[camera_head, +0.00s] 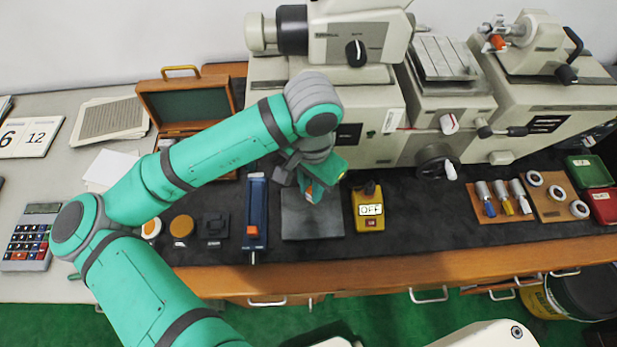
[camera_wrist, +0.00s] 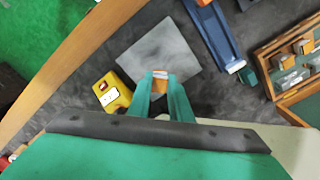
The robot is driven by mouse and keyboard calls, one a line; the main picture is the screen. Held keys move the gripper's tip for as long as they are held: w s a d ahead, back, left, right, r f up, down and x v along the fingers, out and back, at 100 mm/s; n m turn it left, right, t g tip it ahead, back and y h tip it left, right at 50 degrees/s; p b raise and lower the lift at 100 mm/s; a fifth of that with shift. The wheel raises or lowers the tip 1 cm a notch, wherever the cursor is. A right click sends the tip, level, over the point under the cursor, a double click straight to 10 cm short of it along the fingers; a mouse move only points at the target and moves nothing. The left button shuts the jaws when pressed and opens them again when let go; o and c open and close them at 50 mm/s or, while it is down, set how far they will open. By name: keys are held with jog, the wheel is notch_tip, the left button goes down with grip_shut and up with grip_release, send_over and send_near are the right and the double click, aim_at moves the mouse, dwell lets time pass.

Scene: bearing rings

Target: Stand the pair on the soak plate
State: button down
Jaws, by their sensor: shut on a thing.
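The soak plate (camera_head: 313,224) is a flat dark grey square on the black mat, and it fills the upper middle of the wrist view (camera_wrist: 165,45). My gripper (camera_head: 311,190) is over the plate. In the wrist view its two green fingers (camera_wrist: 160,84) are shut on a small block-shaped pair (camera_wrist: 160,75), which shows a silvery top edge and an orange-brown face. Only part of the pair shows between the fingers, so its two pieces cannot be told apart. Whether it touches the plate cannot be told.
A yellow box reading OFF (camera_head: 369,211) stands close to the plate's right. A blue tool (camera_head: 256,215) lies to its left. An open wooden case (camera_head: 188,100) stands behind, with several blocks in the wrist view (camera_wrist: 292,72). Large grey machines (camera_head: 360,105) stand behind the plate.

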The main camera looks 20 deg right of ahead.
jog(key=shift+f, duration=2.95)
jog(key=shift+f, duration=0.4)
jog(key=c, duration=1.5)
grip_release()
jog(key=shift+c, duration=0.2)
jog(key=shift+r, duration=0.1)
jog(key=shift+r, duration=4.15)
